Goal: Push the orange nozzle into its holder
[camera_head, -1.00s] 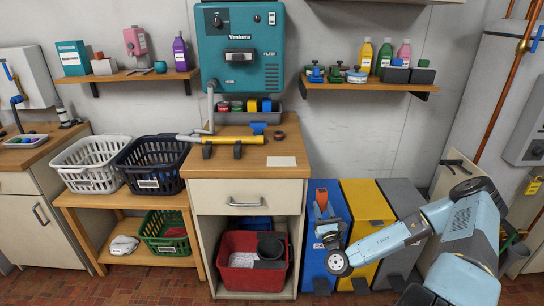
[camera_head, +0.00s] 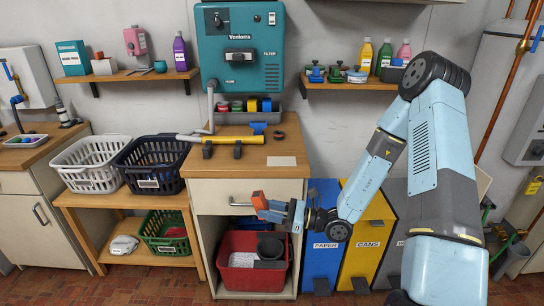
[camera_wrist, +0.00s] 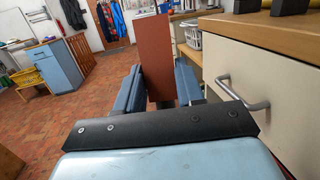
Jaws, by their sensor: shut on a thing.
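My gripper (camera_head: 268,205) is shut on the orange nozzle (camera_head: 259,199), which sticks out past the fingertips to the left, in front of the cabinet's drawer. In the wrist view the nozzle (camera_wrist: 155,58) is a flat orange-brown shape standing up between the two blue fingers (camera_wrist: 157,90). Two black upright brackets (camera_head: 237,151) stand on the wooden counter, above and left of my gripper, below a yellow tube (camera_head: 228,138). I cannot tell for sure which part is the nozzle's holder.
The drawer front (camera_head: 225,188) with its metal handle (camera_wrist: 243,93) is close beside my gripper. The wooden counter (camera_head: 260,165) overhangs it. A red bin (camera_head: 238,288) stands below in the open cabinet. Blue (camera_head: 318,265) and yellow (camera_head: 362,255) bins stand to the right.

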